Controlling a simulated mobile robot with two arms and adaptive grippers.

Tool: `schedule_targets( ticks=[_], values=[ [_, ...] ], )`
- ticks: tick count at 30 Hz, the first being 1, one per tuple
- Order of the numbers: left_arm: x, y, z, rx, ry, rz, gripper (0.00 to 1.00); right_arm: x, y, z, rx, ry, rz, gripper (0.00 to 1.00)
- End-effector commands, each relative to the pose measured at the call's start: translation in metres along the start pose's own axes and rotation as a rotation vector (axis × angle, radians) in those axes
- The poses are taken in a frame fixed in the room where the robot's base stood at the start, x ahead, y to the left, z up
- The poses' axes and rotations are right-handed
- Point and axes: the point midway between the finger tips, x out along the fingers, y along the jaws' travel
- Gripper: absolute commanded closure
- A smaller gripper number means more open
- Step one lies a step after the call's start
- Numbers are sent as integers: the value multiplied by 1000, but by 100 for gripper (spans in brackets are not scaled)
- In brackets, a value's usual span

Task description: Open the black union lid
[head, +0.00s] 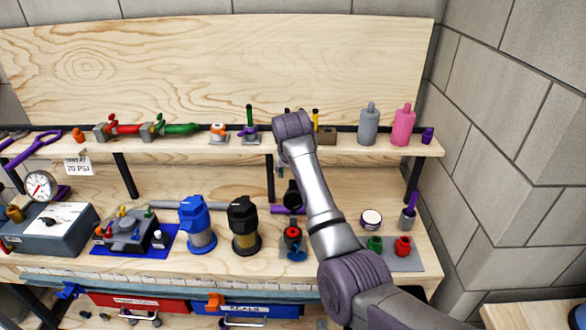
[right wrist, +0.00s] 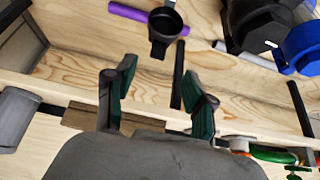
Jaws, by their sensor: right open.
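A canister with a black lid (head: 243,212) stands upright on the workbench, left of my right arm. The lid looks seated on its brass-coloured body. Black parts (right wrist: 262,25) at the upper right of the right wrist view appear to be this canister, cut by the edge. My right gripper (right wrist: 158,68) is open and empty, with dark green finger pads, close to the upper shelf. In the head view the arm hides its fingers. A black cup-like part (right wrist: 165,24) with a handle lies beyond the fingertips. My left gripper is out of view.
A blue-topped canister (head: 197,225) stands left of the black-lidded one. The upper shelf (head: 345,149) carries valves and bottles. A red-and-blue valve (head: 291,238) sits beside my arm. A purple tube (right wrist: 135,14) lies by the black cup-like part.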

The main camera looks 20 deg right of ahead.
Motion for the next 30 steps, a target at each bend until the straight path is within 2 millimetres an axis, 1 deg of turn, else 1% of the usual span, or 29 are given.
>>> schedule_targets(
  ticks=[1, 4, 13, 14, 16, 17, 18, 20, 23, 24, 26, 27, 29, 30],
  values=[
    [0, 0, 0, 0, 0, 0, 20, -6, 0, 0, 0, 2, -1, 46],
    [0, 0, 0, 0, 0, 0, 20, -12, 0, 0, -1, 0, 0, 46],
    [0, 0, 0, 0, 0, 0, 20, -15, 0, 0, -1, 0, -1, 46],
    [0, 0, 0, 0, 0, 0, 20, -15, 0, 0, -1, 0, -1, 49],
    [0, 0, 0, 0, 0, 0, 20, -13, 1, 3, -1, -2, 0, 61],
    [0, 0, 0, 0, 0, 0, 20, -11, 3, 6, -2, -4, 0, 66],
    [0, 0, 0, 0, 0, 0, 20, -6, 6, 13, -4, -8, 1, 69],
    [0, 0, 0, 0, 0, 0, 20, 6, 14, 29, -8, -18, 1, 69],
    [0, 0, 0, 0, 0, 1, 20, 29, 34, 72, -26, -37, 4, 69],
    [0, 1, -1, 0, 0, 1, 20, 37, 42, 93, -37, -45, 3, 69],
    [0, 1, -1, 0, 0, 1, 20, 47, 57, 127, -57, -56, 4, 69],
    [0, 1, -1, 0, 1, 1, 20, 52, 66, 149, -71, -64, 1, 69],
    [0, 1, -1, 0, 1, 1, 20, 56, 79, 183, -97, -75, 0, 69],
    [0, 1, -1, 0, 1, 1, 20, 56, 87, 206, -116, -83, -4, 69]
  ],
)
